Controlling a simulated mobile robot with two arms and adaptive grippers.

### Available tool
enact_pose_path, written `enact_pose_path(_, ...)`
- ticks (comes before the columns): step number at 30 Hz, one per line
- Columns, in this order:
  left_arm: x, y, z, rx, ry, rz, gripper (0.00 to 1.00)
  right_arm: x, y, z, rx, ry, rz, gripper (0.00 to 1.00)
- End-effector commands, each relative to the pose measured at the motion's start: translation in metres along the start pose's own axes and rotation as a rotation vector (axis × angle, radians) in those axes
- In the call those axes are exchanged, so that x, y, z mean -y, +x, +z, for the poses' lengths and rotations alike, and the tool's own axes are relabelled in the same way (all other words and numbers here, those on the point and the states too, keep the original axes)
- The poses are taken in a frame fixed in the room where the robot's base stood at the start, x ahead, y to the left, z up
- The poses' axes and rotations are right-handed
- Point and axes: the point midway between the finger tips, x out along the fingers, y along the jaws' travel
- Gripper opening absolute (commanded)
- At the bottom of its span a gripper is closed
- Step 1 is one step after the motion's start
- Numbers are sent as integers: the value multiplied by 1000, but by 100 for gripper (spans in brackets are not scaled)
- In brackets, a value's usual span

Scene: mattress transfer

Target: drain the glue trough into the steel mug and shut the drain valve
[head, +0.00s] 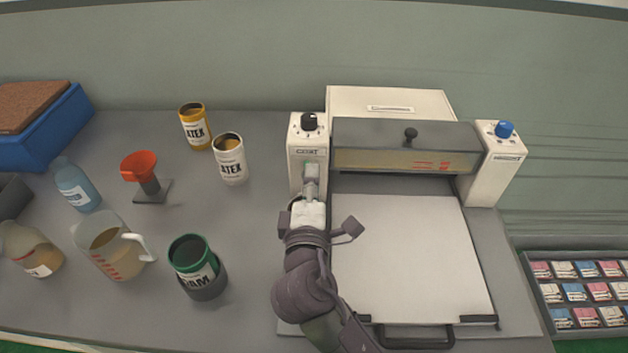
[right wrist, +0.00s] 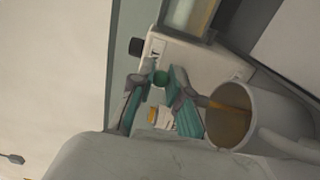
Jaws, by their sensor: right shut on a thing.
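The glue trough (head: 400,160) is the amber-filled channel under the dark cover of the cream machine. My right gripper (head: 311,172) reaches the front of the machine's left tower. In the right wrist view, its teal-padded fingers (right wrist: 158,95) are shut on the green drain valve knob (right wrist: 160,77). The pale steel mug (right wrist: 270,112) is close beside the fingers, with amber glue inside. An amber streak, apparently a stream of glue, shows at its mouth. I cannot make out the mug in the head view. My left gripper is not in view.
Left on the bench are a yellow latex can (head: 195,128), a white latex can (head: 230,160), a red funnel (head: 138,166), a green can (head: 192,262), a measuring jug (head: 103,245) and bottles. The machine's pale flat bed (head: 410,255) is clear. A card tray (head: 580,290) stands right.

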Motion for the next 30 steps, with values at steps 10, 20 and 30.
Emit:
enact_pose_path(10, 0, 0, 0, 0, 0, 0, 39, 1, 0, -1, 2, 0, -2, 0)
enact_pose_path(20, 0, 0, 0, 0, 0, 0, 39, 1, 0, -1, 1, 0, -2, 42)
enact_pose_path(30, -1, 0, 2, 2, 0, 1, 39, 2, 0, -1, 1, -1, -4, 42)
